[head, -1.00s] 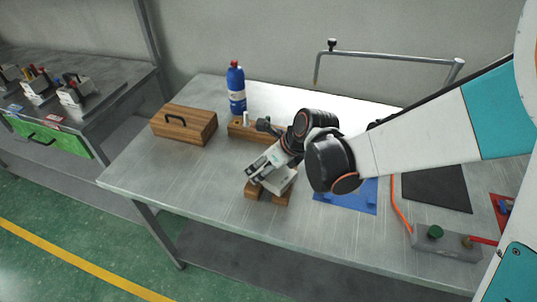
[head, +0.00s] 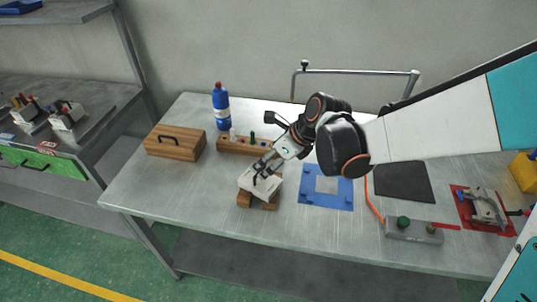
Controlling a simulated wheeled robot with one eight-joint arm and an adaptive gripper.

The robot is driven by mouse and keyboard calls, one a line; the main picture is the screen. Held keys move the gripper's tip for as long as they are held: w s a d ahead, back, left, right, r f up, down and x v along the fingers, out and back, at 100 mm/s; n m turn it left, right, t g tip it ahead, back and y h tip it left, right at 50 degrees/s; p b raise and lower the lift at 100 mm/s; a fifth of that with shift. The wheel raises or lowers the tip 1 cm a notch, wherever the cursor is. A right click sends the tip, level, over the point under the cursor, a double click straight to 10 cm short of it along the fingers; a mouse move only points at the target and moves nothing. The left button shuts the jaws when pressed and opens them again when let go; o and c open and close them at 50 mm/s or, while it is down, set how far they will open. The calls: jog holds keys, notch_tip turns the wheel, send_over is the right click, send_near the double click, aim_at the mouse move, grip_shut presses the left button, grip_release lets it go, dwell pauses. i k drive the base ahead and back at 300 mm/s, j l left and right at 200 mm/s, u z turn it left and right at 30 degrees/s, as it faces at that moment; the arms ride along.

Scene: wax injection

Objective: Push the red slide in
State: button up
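A pale metal mold block (head: 259,187) rests, slightly tilted in the picture, on wooden supports (head: 245,200) near the table's front edge. My gripper (head: 264,172) points down at the top of this block, its dark fingers at or just above it. I cannot tell whether the fingers touch the block or how far apart they are. No red slide can be made out on the block; the gripper covers part of its top and the details are too small.
A wooden box (head: 176,143), a blue bottle (head: 221,107) and a wooden peg rack (head: 232,145) stand behind. To the right lie a blue mat (head: 340,200), a black mat (head: 404,182), a grey control box (head: 400,230) and a red mat (head: 466,213) with a metal device.

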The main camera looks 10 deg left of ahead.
aim_at(503, 233)
jog(key=z, duration=1.5)
